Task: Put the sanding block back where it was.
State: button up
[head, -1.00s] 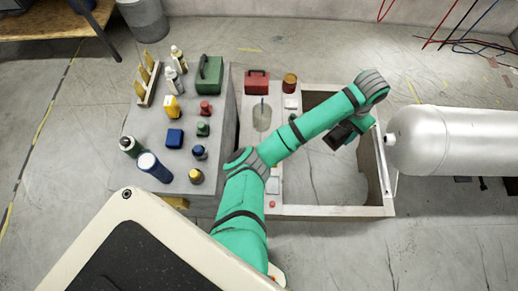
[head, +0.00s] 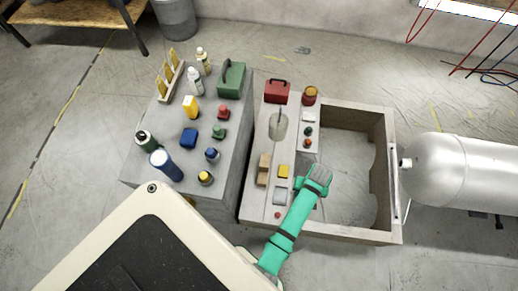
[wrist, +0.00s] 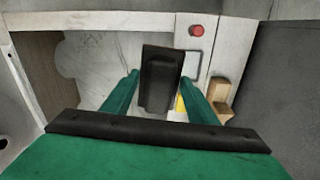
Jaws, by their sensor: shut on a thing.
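The sanding block (wrist: 160,78) is a black block in the wrist view, held between the two green fingers of my gripper (wrist: 160,84). It is in front of the grey and white ledge and the open well beside it. In the head view my green arm reaches to the ledge's inner edge, and its links hide the gripper and the block. I cannot tell how high the block is held above the ledge. A pale grey square (head: 283,194) lies on the ledge beside my arm, partly behind the block in the wrist view.
A yellow block (head: 284,171), tan wooden pieces (head: 263,166) and a red knob (head: 277,215) share the ledge. A red toolbox (head: 277,91) stands at its far end. The open well (head: 345,170) is clear. A silver tank (head: 460,170) is at right.

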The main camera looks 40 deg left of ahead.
jog(key=s+a+f+n, duration=0.1)
jog(key=s+a+f, duration=0.1)
jog(key=s+f, duration=0.6)
jog(key=s+a+f, duration=0.2)
jog(key=a, duration=0.2)
jog(key=s+a+f, duration=0.2)
jog(key=a, duration=0.2)
jog(key=s+a+f, duration=0.2)
jog(key=a, duration=0.2)
jog(key=shift+f, duration=0.3)
jog(key=shift+s+a+f, duration=0.15)
jog(key=shift+a+f, duration=0.1)
jog(key=shift+f, duration=0.15)
jog(key=shift+a+f, duration=0.15)
jog(key=shift+f, duration=1.55)
jog(key=shift+f, duration=0.1)
jog(key=o, duration=1)
